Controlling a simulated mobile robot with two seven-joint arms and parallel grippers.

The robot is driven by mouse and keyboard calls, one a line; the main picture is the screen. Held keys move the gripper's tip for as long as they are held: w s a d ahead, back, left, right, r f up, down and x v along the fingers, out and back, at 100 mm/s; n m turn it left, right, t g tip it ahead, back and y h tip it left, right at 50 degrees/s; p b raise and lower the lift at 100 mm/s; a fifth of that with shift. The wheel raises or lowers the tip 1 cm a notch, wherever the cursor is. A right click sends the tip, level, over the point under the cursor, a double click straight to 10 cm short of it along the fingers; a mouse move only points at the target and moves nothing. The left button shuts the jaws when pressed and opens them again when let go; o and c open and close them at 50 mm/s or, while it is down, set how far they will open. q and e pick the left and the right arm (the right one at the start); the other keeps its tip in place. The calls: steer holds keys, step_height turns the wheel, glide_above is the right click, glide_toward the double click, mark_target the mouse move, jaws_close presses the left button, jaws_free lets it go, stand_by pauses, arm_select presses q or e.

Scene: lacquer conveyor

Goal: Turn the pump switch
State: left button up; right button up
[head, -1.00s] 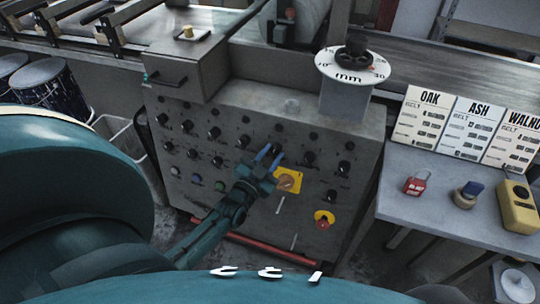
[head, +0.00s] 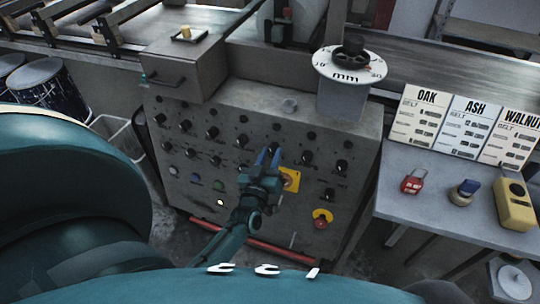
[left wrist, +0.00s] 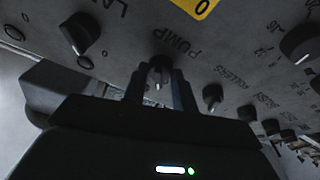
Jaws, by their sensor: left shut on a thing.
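The pump switch is a small dark knob with a pale pointer line on the grey control panel (head: 255,120). In the left wrist view the knob (left wrist: 160,72) sits between my two fingers, beside the upside-down word PUMP. My left gripper (head: 269,156) is shut on it. In the head view its blue fingertips reach the panel just above a yellow plate (head: 291,178), and they cover most of the knob. The pointer's exact angle is hard to read. My right gripper is not in view.
Other dark knobs surround the switch, including one to its right (head: 306,158). A red emergency button (head: 321,220) sits lower right. A small lamp (head: 220,203) glows at the lower left. A side table (head: 400,205) holds a red padlock (head: 411,184) and a yellow device (head: 515,206).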

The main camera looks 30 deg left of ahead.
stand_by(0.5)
arm_select(q)
steer(key=o, duration=1)
steer(key=shift+c, duration=0.2)
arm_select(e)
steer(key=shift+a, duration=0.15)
